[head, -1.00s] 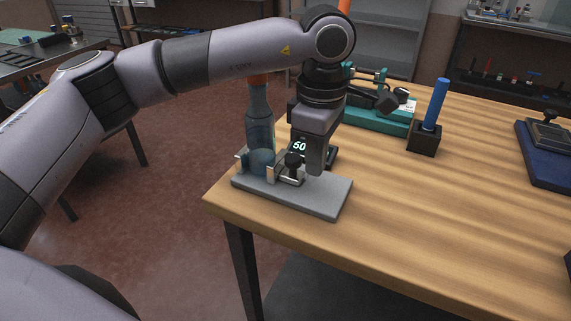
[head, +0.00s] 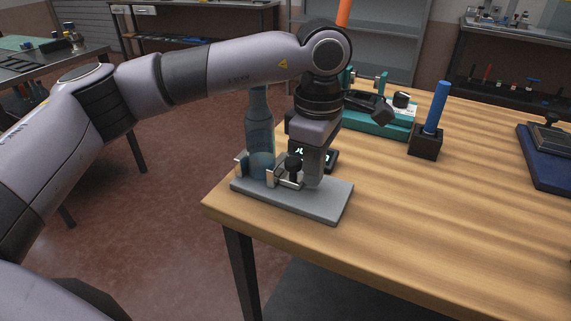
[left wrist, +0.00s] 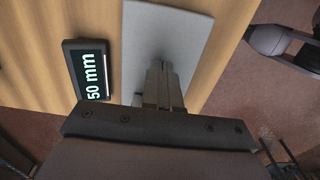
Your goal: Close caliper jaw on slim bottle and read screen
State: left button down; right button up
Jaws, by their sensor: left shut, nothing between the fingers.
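A slim blue-grey bottle (head: 258,135) stands upright on the grey caliper base plate (head: 325,203). It is between a fixed jaw (head: 240,166) at its left and a sliding jaw (head: 271,178) at its right. I cannot tell whether both jaws touch it. A black knob (head: 293,166) is by the sliding jaw. My left gripper (head: 312,182) is shut and empty, low over the plate just right of the knob. Its closed fingers show in the left wrist view (left wrist: 164,88). The screen (left wrist: 90,70) reads "50 mm" there; its lower end may be hidden.
A blue rod (head: 437,106) stands in a black block (head: 425,142). A teal fixture (head: 375,123) is behind my gripper, and a dark blue tray (head: 548,172) is at the right. The front middle of the wooden table (head: 430,215) is clear.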

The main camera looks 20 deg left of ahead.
pick_arm(q)
jog(key=shift+a, duration=0.55)
dwell(0.5)
jog(key=shift+d, duration=0.3)
jog(key=shift+d, duration=0.3)
notch_tip(320, 180, up, 6)
jog(key=p, duration=0.3)
jog(key=shift+p, duration=0.4)
jog(key=shift+s, duration=0.1)
dwell(0.3)
